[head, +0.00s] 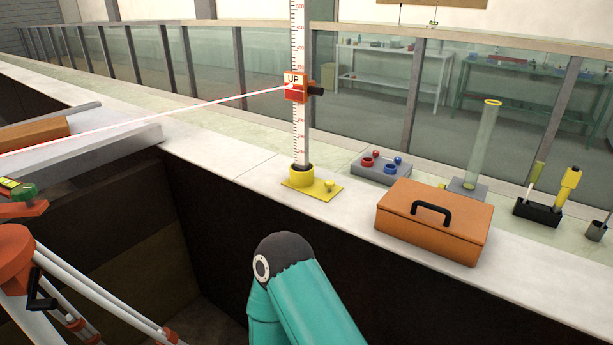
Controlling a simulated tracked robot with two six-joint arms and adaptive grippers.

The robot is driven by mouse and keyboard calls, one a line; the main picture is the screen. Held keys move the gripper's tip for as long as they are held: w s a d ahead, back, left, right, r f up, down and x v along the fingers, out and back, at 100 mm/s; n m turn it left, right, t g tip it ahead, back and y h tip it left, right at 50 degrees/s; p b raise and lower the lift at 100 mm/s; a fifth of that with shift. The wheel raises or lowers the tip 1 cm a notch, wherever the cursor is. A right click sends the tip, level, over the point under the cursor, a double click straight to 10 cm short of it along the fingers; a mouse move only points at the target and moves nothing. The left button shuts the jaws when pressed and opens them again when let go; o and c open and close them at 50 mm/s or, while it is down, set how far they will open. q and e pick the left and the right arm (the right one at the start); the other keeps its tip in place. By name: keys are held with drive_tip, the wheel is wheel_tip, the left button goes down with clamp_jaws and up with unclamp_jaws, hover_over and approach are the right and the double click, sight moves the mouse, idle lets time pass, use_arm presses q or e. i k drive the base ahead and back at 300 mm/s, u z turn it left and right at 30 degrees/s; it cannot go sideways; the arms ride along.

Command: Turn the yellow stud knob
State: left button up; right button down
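A yellow base plate (300,184) lies on the white ledge at the foot of a tall graduated staff (299,125). A small yellow stud knob (328,185) stands up from the right part of this plate, beside the round yellow collar (301,174) that holds the staff. An orange-red slider marked "UP" (296,87) with a black knob (315,89) sits on the staff. Neither of my grippers is in view. One teal arm link of mine shows at the bottom middle, well short of the plate.
An orange case (434,222) with a black handle stands right of the plate. A grey block (381,167) with red and blue knobs is behind it. A glass cylinder (484,145) stands farther right. An orange-white tripod (75,300) is lower left. A thin reddish beam meets the slider.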

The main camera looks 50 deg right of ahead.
sight(328, 184)
drive_tip(key=u, duration=1.6)
drive_tip(key=i, duration=0.1)
drive_tip(key=z, duration=3.1)
drive_tip(key=k, duration=0.55)
drive_tip(key=z, duration=0.2)
drive_tip(key=i, duration=0.55)
drive_tip(key=u, duration=0.1)
